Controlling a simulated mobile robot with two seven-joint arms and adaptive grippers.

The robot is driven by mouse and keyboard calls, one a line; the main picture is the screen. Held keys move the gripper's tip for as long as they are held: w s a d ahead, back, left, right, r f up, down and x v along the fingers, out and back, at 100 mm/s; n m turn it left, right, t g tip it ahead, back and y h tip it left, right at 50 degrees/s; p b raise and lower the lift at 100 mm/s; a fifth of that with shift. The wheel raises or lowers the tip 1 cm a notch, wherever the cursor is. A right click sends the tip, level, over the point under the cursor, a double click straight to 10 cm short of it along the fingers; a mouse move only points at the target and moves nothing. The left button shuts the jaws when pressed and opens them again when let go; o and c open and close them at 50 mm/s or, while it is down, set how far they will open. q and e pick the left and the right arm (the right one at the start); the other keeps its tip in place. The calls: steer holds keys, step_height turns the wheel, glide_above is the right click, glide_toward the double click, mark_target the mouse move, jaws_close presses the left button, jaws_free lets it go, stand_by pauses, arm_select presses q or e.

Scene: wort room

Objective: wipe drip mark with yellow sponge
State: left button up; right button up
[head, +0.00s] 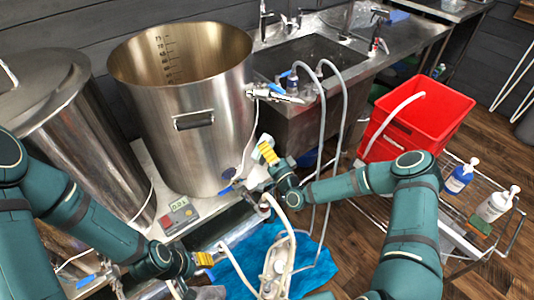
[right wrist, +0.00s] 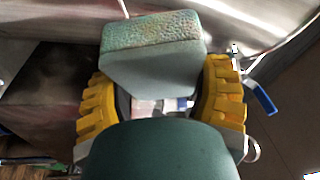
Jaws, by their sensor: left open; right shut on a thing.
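My right gripper (head: 268,153) is shut on a block-shaped sponge (right wrist: 152,62). In the right wrist view the sponge sits between the yellow fingers; it looks grey-green with a rough, tan-green face, not clearly yellow. In the head view the right gripper is beside the lower right wall of the big open steel kettle (head: 185,110); I cannot tell whether the sponge touches it. My left gripper (head: 208,259) is open, low at the front, near the blue cloth. I cannot make out a drip mark in either view.
A steel sink (head: 310,60), a red bin (head: 420,110) and hoses surround the right arm. A valve (head: 275,93) sticks out from the kettle. A scale display (head: 179,215) is below. Bottles (head: 460,177) and a green block (head: 481,226) stand on a wire rack at right.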

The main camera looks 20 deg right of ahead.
mark_target(251, 124)
steer(key=shift+w+a, duration=2.1)
steer(key=shift+w, duration=0.1)
steer(key=shift+w+a+b, duration=0.7)
steer(key=shift+w+b, duration=0.05)
steer(key=shift+w+d+b, duration=0.5)
steer(key=shift+w+d, duration=0.1)
steer(key=shift+d, duration=0.05)
steer(key=shift+w+d+r, duration=0.1)
steer(key=shift+w+d, duration=1.55)
steer(key=shift+d, duration=0.1)
